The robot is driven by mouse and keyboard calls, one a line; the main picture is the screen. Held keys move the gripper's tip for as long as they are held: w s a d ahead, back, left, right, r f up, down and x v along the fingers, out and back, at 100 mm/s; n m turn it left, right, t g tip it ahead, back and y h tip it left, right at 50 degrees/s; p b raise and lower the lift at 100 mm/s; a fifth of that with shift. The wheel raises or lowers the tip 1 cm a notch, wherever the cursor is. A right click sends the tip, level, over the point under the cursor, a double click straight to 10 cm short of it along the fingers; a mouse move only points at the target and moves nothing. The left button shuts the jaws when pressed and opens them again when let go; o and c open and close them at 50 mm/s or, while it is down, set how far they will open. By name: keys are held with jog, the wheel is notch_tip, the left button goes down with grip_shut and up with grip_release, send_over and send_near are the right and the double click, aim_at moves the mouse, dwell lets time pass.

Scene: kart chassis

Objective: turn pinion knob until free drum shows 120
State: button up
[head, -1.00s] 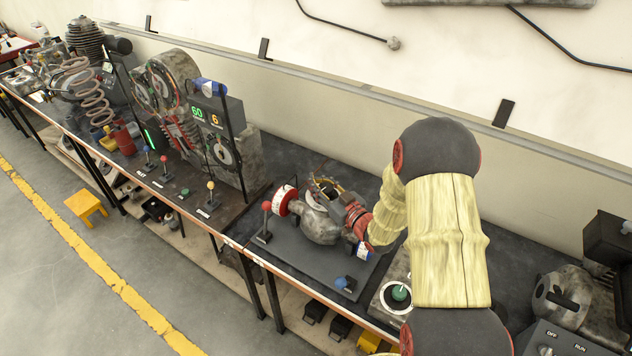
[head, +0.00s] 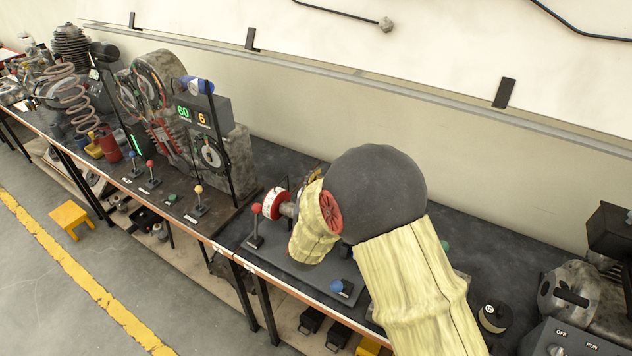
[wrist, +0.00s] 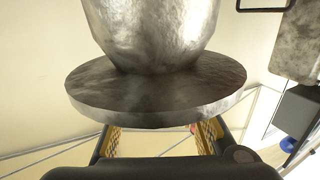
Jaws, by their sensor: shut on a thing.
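The grey differential housing stands on a dark plate (head: 292,266). In the head view my arm hides most of the housing, the knob and my gripper. A red and white drum (head: 276,204) shows at its left end; its marks are too small to read. In the wrist view a rounded metal body with a wide round flange (wrist: 160,90) fills the upper middle. My gripper (wrist: 160,132) has its yellow-padded fingers on either side below the flange. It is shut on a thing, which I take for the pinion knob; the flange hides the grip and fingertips.
A red-ball lever (head: 256,222) stands left of my arm, and a blue knob (head: 338,286) sits at the plate's front. A gear stand with a lit display (head: 194,113) is further left. An OFF/RUN box (head: 566,343) is at the right.

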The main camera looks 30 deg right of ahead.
jog(key=m+g+h, duration=0.2)
jog(key=h, duration=0.1)
jog(key=d+m+g+h+p, duration=0.1)
jog(key=g, duration=0.1)
jog(key=shift+s+m, duration=0.4)
jog(key=m+g+h, duration=0.1)
jog(key=m+g+h+p, duration=0.1)
jog(key=g, duration=0.1)
jog(key=s+m+g+h+p, duration=0.1)
jog(key=g, duration=0.1)
jog(key=shift+s+d+m, duration=0.1)
jog(key=shift+d+m, duration=0.2)
jog(key=shift+d, duration=0.05)
grip_shut()
jog(key=m+g, duration=0.1)
jog(key=g, duration=0.1)
jog(key=s+m+g+h+p, duration=0.1)
jog(key=g, duration=0.1)
jog(key=shift+d+m, duration=0.15)
jog(key=shift+m, duration=0.15)
jog(key=shift+s+m+g+p, duration=0.25)
jog(key=shift+m+g, duration=0.25)
jog(key=shift+g, duration=0.35)
jog(key=shift+s+m+g+p, duration=0.2)
jog(key=shift+m+g, duration=0.3)
jog(key=shift+g, duration=0.4)
jog(key=shift+s+m+g+p, duration=0.25)
jog(key=shift+m+g, duration=0.25)
jog(key=shift+g, duration=0.35)
jog(key=shift+f, duration=0.1)
